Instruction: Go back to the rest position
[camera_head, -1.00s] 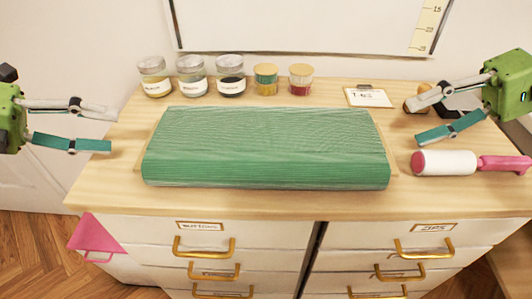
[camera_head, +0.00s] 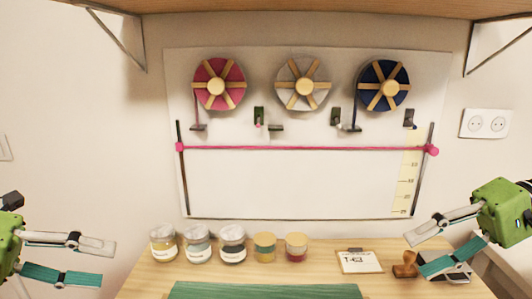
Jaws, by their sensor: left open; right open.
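My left gripper (camera_head: 108,264) is at the far left of the head view, open and empty, beside the left edge of the wooden worktop (camera_head: 150,278). My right gripper (camera_head: 418,254) is at the right, open, with nothing seen between its fingers. Its lower finger overlaps a small brown wooden object (camera_head: 405,265) in the picture; I cannot tell whether they touch. A green fabric piece (camera_head: 265,291) lies on the worktop between the grippers, mostly cut off by the bottom edge.
Above, a white board (camera_head: 290,185) carries three ribbon reels (camera_head: 304,84) and a pink ribbon (camera_head: 300,149). A shelf (camera_head: 300,8) overhangs the top.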

